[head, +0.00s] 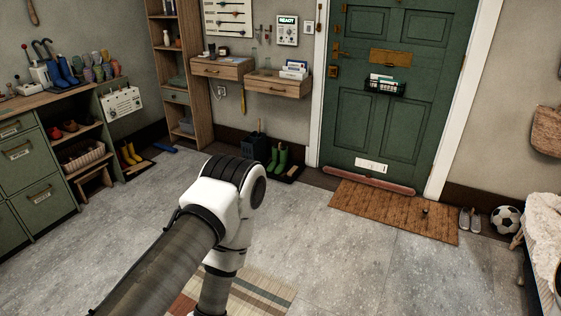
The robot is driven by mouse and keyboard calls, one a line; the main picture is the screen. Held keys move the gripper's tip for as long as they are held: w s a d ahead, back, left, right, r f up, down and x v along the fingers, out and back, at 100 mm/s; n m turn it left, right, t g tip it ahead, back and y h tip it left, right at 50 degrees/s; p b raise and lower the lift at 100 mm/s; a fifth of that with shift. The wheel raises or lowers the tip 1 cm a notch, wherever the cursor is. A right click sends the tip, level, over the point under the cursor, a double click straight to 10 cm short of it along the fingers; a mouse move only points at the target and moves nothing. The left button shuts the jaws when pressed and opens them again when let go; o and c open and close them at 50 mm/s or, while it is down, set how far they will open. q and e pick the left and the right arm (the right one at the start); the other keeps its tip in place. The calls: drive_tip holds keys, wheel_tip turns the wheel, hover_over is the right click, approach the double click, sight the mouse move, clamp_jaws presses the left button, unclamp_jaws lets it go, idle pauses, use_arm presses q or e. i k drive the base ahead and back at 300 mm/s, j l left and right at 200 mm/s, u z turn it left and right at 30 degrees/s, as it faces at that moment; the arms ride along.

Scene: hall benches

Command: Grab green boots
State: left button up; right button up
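The green boots (278,160) stand upright as a pair on a dark tray (292,173) on the floor against the far wall, left of the green door. An arm of mine, white and dark grey, comes in from the lower left and bends downward in front of the boots, apart from them. Its gripper is out of view below the frame edge. My other gripper is not in view either. Nothing covers the boots except perhaps a little of their left side near a dark bin (254,146).
Yellow boots (130,154) stand at the left by the green cabinet (45,180). A brown doormat (393,210) lies before the green door (395,90). Grey shoes (469,219) and a football (506,219) are at the right. The grey floor between is mostly clear.

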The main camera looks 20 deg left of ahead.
sight(279, 164)
drive_tip(key=i+j+u, duration=0.5)
drive_tip(key=i, duration=1.15)
drive_tip(key=i+u, duration=0.3)
drive_tip(key=i, duration=1.2)
drive_tip(key=i+z, duration=0.15)
drive_tip(key=i, duration=2.4)
